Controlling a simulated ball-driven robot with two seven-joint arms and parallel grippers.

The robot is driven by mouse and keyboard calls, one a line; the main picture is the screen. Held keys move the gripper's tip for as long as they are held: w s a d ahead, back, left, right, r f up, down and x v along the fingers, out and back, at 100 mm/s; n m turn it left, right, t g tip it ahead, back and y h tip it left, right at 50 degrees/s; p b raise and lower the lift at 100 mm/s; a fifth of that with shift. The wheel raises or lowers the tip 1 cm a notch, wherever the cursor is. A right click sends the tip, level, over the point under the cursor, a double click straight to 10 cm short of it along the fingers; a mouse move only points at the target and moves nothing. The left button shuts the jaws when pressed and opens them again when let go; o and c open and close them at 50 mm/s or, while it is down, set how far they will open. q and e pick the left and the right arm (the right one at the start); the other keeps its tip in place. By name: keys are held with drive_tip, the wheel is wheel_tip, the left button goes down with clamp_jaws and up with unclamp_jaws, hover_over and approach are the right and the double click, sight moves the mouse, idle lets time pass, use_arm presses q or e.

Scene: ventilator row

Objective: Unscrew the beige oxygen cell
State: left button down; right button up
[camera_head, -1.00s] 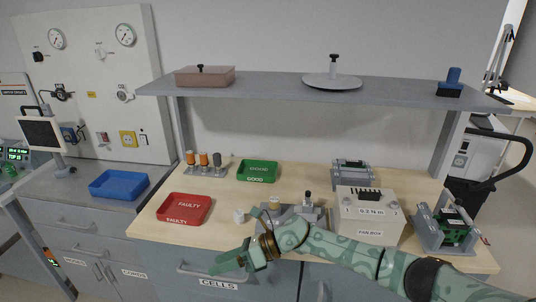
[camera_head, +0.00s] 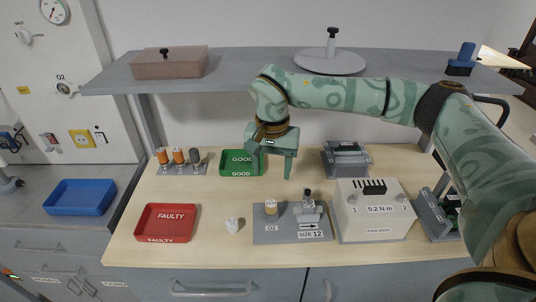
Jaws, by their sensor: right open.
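The beige oxygen cell (camera_head: 271,207) stands upright on the left part of a grey plate (camera_head: 262,236) marked O2 and SIZE 12. My right gripper (camera_head: 272,172) hangs above the bench, behind and above the cell in the picture, with its fingers pointing down. It is open and empty, apart from the cell. My left gripper is not in view.
A dark-knobbed fitting (camera_head: 308,204) stands on the plate beside the cell. A small white piece (camera_head: 233,225) lies left of it. A shelf (camera_head: 230,84) overhangs the back.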

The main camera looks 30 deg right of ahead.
sight(271, 203)
wheel_tip(271, 203, down, 13)
drive_tip(key=shift+r+b, duration=0.2)
drive_tip(key=shift+b, duration=0.9)
